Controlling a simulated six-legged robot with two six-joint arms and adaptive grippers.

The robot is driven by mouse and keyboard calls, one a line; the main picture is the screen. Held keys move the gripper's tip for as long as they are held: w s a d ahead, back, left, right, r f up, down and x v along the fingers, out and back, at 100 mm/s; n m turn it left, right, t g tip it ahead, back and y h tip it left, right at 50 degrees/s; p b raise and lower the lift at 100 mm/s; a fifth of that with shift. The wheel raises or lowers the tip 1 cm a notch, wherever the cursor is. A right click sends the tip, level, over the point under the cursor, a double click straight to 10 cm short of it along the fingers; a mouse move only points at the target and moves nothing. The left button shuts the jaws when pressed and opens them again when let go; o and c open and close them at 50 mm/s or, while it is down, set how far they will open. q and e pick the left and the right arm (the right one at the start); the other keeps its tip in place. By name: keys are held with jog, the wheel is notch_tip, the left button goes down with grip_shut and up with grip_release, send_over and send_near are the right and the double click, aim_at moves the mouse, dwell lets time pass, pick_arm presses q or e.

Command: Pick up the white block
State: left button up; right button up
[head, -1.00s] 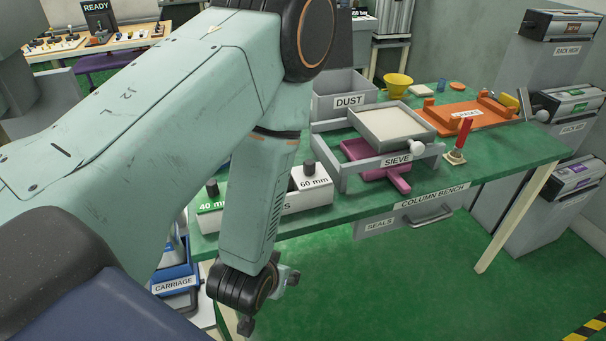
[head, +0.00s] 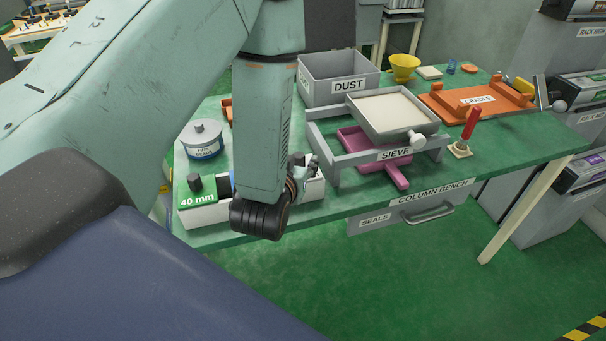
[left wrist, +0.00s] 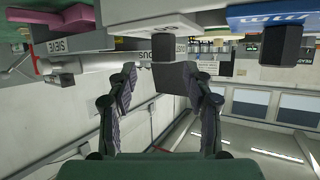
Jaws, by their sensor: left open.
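The white block (left wrist: 158,24) shows at the top of the left wrist view, which looks upside down, with its dark knob (left wrist: 172,78) pointing down in the picture. My right gripper is not in view.
A green 40 mm block (head: 197,200) sits at the rack's left end. A blue block (left wrist: 265,16) with a dark knob is beside the white one. The grey sieve frame (head: 330,155) stands close to the right of the gripper, with the DUST bin (head: 345,85) behind.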

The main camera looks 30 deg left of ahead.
aim_at(298, 158)
pick_arm(q)
jog(key=w+a+f, duration=0.2)
jog(key=w, duration=0.1)
jog(key=shift+w+a+f, duration=0.1)
jog(key=shift+w+d+r, duration=0.15)
jog(key=shift+d+r, duration=0.05)
jog(key=shift+d, duration=0.25)
jog(key=shift+a+f, duration=0.1)
jog(key=shift+a, duration=0.05)
jog(key=shift+w+a+f, duration=0.15)
jog(key=shift+a+f, duration=0.05)
jog(key=shift+a, duration=0.15)
jog(key=c, duration=0.3)
jog(key=shift+d+r, duration=0.25)
jog(key=shift+d, duration=0.15)
jog(key=c, duration=0.5)
jog(key=shift+a+f, duration=0.15)
jog(key=shift+a, duration=0.05)
grip_shut()
